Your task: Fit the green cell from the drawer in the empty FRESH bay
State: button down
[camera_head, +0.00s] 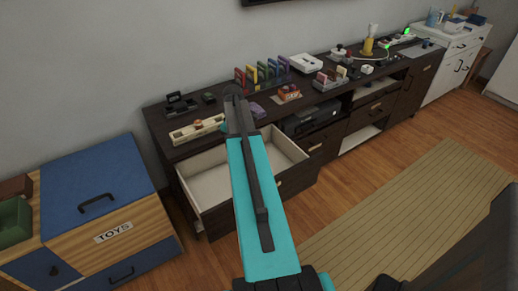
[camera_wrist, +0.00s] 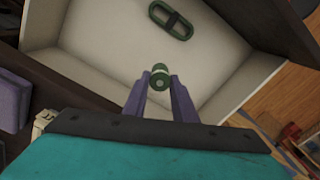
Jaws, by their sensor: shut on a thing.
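My gripper (camera_wrist: 160,92) is shut on the green cell (camera_wrist: 160,76), a small cylinder with a pale band, held end-on between the two purple fingertips in the wrist view. Behind the cell lies the pale inside of the open drawer (camera_wrist: 88,60). The drawer (camera_head: 210,187) also shows pulled out of the dark sideboard in the head view, with my teal arm crossing over it. My fingers and the cell are hidden there. A cream holder (camera_head: 197,131) with a reddish piece on it lies on the sideboard at the left. No FRESH label is readable, and I cannot make out an empty bay.
The sideboard top (camera_head: 221,98) carries colored upright folders (camera_head: 262,74), a purple item (camera_head: 256,110) and other objects. A toy chest (camera_head: 97,190) stands at left.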

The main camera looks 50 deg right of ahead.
jog(key=w+a+r+n, duration=0.1)
jog(key=w+a+r, duration=0.3)
jog(key=a, duration=1.1)
jog(key=w+a+r+n, duration=0.2)
jog(key=a+r, duration=0.3)
jog(key=a, duration=1)
jog(key=w+a+r+n, duration=0.1)
jog(key=w+a+r, duration=0.4)
jog(key=a, duration=1)
jog(key=shift+w, duration=0.35)
jog(key=shift+s+f, duration=0.1)
jog(key=shift+s, duration=0.05)
